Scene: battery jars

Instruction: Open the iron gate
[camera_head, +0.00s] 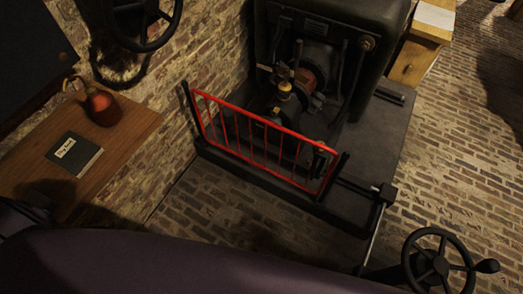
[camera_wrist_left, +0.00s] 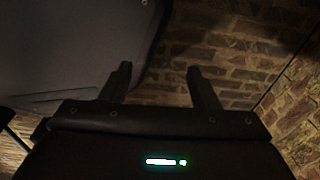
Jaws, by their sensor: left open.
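The iron gate (camera_head: 262,138) is a red barred frame between dark posts, in the middle of the head view. It stands across the front of the dark machine platform, and looks closed, its right end at the right post. A dark latch or handle (camera_head: 320,160) sits near its right end. My left gripper (camera_wrist_left: 158,82) shows in the left wrist view with its two fingers apart and nothing between them. A brick surface lies beyond them. The gate is not in that view. Neither gripper shows in the head view.
Behind the gate stands a dark machine (camera_head: 315,75) with a brass fitting. A wooden table (camera_head: 130,125) at left holds a dark book (camera_head: 74,154) and a red flask (camera_head: 102,108). A handwheel (camera_head: 436,262) stands at lower right. The brick floor (camera_head: 220,205) before the gate is clear.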

